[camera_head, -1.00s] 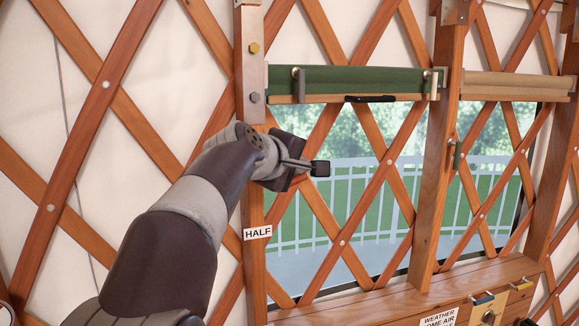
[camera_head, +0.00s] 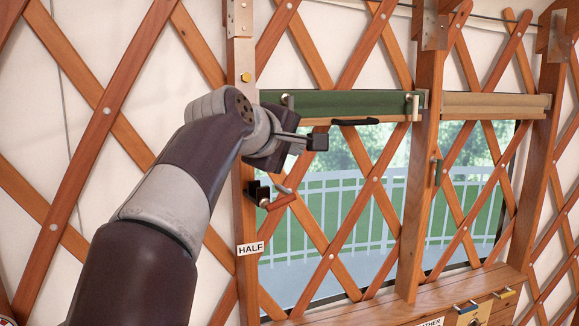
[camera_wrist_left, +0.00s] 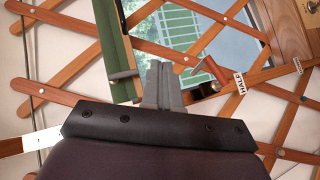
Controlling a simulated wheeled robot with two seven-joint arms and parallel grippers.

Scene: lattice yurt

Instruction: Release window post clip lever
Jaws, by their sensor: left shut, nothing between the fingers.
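The window post clip (camera_head: 262,192) is a dark bracket with a grey hook on the left wooden post, above the HALF label (camera_head: 250,248). Its reddish lever (camera_head: 281,202) sticks out to the right, over the window. In the left wrist view the lever (camera_wrist_left: 202,68) shows just right of the fingers, and the HALF label (camera_wrist_left: 240,83) lies further right. My left gripper (camera_head: 317,142) is shut and empty. It is above the clip and appears apart from the lever. My right gripper is not in view.
A rolled green blind (camera_head: 350,104) with a black handle (camera_head: 355,122) hangs just above my left gripper. A tan blind (camera_head: 490,105) is to the right. Lattice slats cross the window. A wooden ledge (camera_head: 390,306) with small levers runs below.

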